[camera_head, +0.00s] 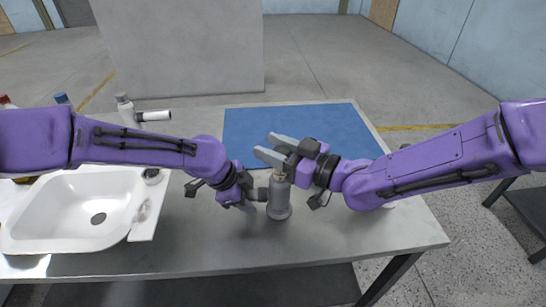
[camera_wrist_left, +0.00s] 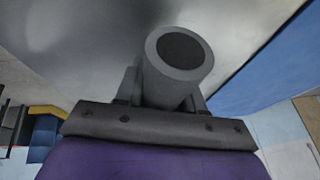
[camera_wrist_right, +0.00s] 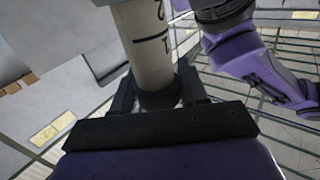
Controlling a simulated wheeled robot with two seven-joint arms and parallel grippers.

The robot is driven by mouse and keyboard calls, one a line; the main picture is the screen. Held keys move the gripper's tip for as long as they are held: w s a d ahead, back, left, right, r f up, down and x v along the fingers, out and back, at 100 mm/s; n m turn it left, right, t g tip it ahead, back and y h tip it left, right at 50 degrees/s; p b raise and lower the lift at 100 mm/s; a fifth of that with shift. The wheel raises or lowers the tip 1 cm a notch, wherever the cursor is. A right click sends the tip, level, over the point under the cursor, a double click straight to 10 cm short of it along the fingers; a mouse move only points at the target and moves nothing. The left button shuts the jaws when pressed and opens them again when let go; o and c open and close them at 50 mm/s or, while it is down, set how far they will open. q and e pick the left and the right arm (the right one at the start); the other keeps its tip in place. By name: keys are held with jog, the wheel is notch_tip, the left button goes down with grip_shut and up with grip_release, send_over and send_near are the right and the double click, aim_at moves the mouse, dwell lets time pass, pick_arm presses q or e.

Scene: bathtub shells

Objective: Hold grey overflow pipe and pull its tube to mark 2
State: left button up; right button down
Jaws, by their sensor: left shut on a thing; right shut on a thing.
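The grey overflow pipe (camera_head: 279,208) stands upright on the table, right of the white basin. My left gripper (camera_head: 260,193) is shut on its grey side stub, whose round dark opening (camera_wrist_left: 181,48) faces the left wrist camera. My right gripper (camera_head: 277,148) is above the pipe, shut on the dark collar (camera_wrist_right: 158,98) of its cream tube. A length of the cream tube (camera_wrist_right: 142,40) shows between the collar and the grey body in the right wrist view. Black marks and part of a figure show on it. I cannot tell which mark sits at the body's rim.
A white basin (camera_head: 60,205) with a drain hole lies at the left. A blue mat (camera_head: 245,125) covers the table's back right. A light grey pipe with a white tube (camera_head: 155,116) stands behind the basin. The front of the table (camera_head: 350,245) is clear.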

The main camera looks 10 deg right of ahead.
jog(key=c, duration=0.7)
grip_release()
jog(key=shift+w, duration=0.1)
jog(key=shift+o, duration=0.2)
jog(key=v, duration=0.7)
jog(key=shift+s+d, duration=0.25)
jog(key=shift+d, duration=0.05)
pick_arm(q)
jog(key=o, duration=1.2)
